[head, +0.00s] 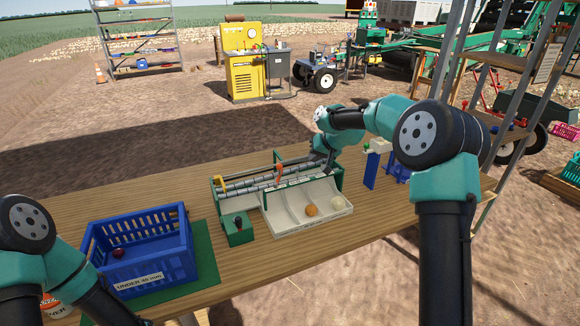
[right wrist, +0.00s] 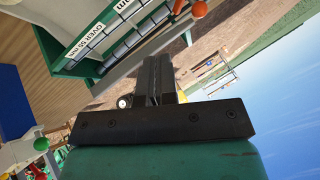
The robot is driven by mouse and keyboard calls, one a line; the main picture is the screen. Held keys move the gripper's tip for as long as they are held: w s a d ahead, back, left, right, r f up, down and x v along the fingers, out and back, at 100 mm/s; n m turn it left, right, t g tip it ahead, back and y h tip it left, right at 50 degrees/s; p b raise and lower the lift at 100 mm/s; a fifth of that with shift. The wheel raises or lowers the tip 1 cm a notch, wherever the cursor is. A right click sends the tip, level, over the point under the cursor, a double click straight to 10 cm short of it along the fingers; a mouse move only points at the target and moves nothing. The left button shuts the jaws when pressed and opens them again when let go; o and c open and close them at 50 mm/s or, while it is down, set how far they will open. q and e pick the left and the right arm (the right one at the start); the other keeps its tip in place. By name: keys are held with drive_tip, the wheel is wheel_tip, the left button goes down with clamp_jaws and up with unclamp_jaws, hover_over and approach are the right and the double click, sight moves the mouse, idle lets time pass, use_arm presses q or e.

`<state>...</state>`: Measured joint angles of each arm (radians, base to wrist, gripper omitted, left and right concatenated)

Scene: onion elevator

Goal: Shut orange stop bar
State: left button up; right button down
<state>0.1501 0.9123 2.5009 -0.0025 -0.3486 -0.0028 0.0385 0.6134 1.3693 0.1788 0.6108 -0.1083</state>
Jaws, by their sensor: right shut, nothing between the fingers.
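The orange stop bar (head: 279,170) stands up from the grey roller track of the green-framed sorter (head: 338,181), left of my right gripper (head: 327,166) in the head view. In the right wrist view an orange knob (right wrist: 199,9) shows near the top, beyond the fingers. My right gripper is shut and empty, over the right end of the roller track. It looks apart from the orange bar. Its closed fingers also show in the right wrist view (right wrist: 158,65). My left gripper is out of view; only left arm links show.
A white tray (head: 290,224) in front of the rollers holds an orange onion (head: 311,210) and a white onion (head: 337,203). A yellow handle (head: 219,180) is at the rollers' left end. A blue crate (head: 155,265) with a red onion stands left. Blue stands (head: 371,170) are right.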

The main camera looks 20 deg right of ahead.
drive_tip(key=shift+f, duration=0.1)
drive_tip(key=shift+w+a+f, duration=1.6)
drive_tip(key=shift+a+f, duration=0.1)
drive_tip(key=shift+a, duration=0.15)
drive_tip(key=shift+w+a+f, duration=1.6)
drive_tip(key=shift+a+f, duration=0.05)
drive_tip(key=shift+a, duration=0.2)
drive_tip(key=shift+w+a, duration=0.3)
drive_tip(key=shift+w, duration=0.1)
drive_tip(key=shift+d, duration=0.15)
